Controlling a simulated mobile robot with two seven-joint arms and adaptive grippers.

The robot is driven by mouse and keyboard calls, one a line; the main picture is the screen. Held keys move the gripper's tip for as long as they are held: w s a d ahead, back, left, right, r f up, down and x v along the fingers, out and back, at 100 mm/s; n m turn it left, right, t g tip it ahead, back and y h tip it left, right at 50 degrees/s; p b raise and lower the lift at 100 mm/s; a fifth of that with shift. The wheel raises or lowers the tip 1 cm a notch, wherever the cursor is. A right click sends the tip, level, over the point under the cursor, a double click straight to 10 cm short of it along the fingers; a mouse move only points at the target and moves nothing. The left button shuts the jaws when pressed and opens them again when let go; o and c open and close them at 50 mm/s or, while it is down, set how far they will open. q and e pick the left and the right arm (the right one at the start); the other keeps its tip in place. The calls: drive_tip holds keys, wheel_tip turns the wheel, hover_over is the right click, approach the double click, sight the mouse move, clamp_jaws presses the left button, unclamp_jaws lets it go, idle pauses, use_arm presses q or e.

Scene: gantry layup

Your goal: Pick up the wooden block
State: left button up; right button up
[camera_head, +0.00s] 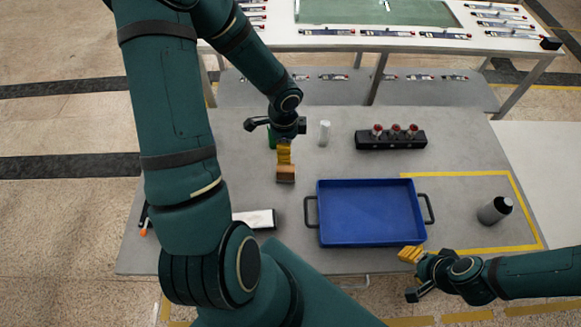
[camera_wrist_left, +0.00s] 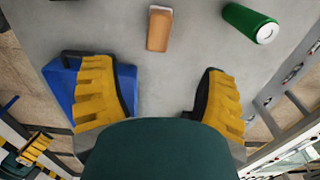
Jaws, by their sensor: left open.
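The wooden block (camera_head: 286,174) is a small brown block lying on the grey table, left of the blue tray. It also shows in the left wrist view (camera_wrist_left: 159,28), at the top middle, beyond the fingertips. My left gripper (camera_head: 284,151) has yellow fingers and appears just behind the block in the head view. In the left wrist view its fingers (camera_wrist_left: 157,82) are spread wide with nothing between them. My right gripper (camera_head: 411,255) is near the front right corner of the tray, apart from the block; its opening is unclear.
A blue tray (camera_head: 322,231) with handles stands right of the block. A dark bottle (camera_head: 493,211) is at right. A white-topped item (camera_head: 255,218) lies at front left.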

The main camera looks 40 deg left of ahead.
sight(285, 168)
use_arm(q)
wheel_tip(285, 168, down, 12)
drive_tip(key=b, duration=0.3)
drive_tip(key=shift+d, duration=0.1)
clamp_jaws()
idle(0.3)
